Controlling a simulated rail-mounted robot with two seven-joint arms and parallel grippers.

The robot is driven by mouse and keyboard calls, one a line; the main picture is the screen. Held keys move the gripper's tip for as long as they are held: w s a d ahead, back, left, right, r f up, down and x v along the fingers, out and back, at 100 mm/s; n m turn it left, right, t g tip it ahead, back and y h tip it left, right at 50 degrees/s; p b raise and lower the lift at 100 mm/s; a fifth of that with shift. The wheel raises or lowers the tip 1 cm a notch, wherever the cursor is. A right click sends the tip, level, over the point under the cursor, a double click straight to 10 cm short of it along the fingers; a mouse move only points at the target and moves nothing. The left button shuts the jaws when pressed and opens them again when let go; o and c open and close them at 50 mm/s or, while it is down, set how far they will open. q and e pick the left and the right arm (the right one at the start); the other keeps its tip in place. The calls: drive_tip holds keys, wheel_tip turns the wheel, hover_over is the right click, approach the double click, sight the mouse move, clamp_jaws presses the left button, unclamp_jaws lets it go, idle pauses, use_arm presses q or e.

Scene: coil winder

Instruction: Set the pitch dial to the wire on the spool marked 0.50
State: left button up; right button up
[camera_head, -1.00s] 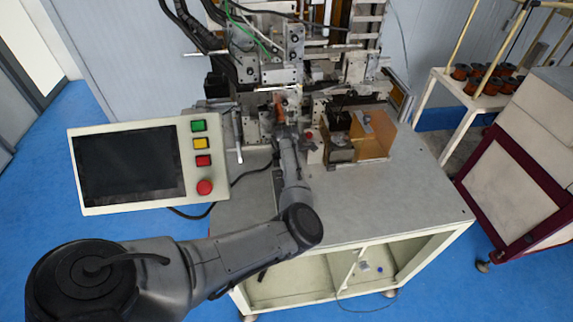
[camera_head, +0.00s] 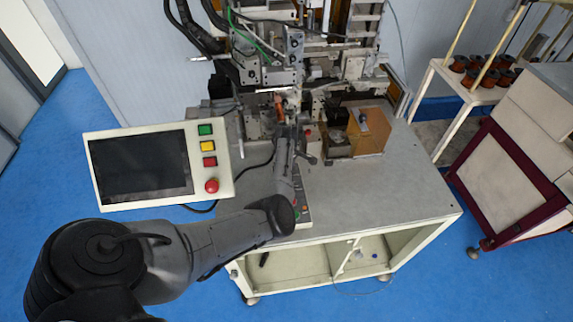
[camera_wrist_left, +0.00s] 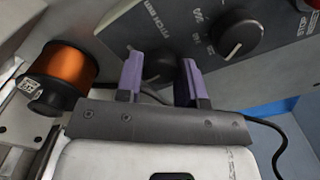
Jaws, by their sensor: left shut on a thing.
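In the left wrist view the pitch dial (camera_wrist_left: 158,75) is a dark round knob on a grey panel under lettering that reads PITCH. My left gripper (camera_wrist_left: 160,60) has its two purple fingers on either side of this knob and is shut on it. The fingers hide part of the knob and its markings. A spool of copper-orange wire (camera_wrist_left: 65,68) sits to the left with a small white label I cannot read. In the head view the orange spool (camera_head: 280,107) shows beyond my left arm, at the machine. My right gripper is not in view.
A second knob (camera_wrist_left: 235,34) with numbers is right of the dial, near a STOP label. A screen panel (camera_head: 140,165) with buttons stands left of the machine. Several spools (camera_head: 480,75) stand on a rack at right.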

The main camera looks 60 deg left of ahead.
use_arm(q)
drive_tip(key=shift+r+m, duration=0.1)
drive_tip(key=shift+m, duration=0.2)
idle(0.4)
drive_tip(key=o, duration=0.9)
wheel_tip(320, 180, up, 14)
drive_tip(key=shift+f, duration=0.15)
idle(0.3)
idle(0.3)
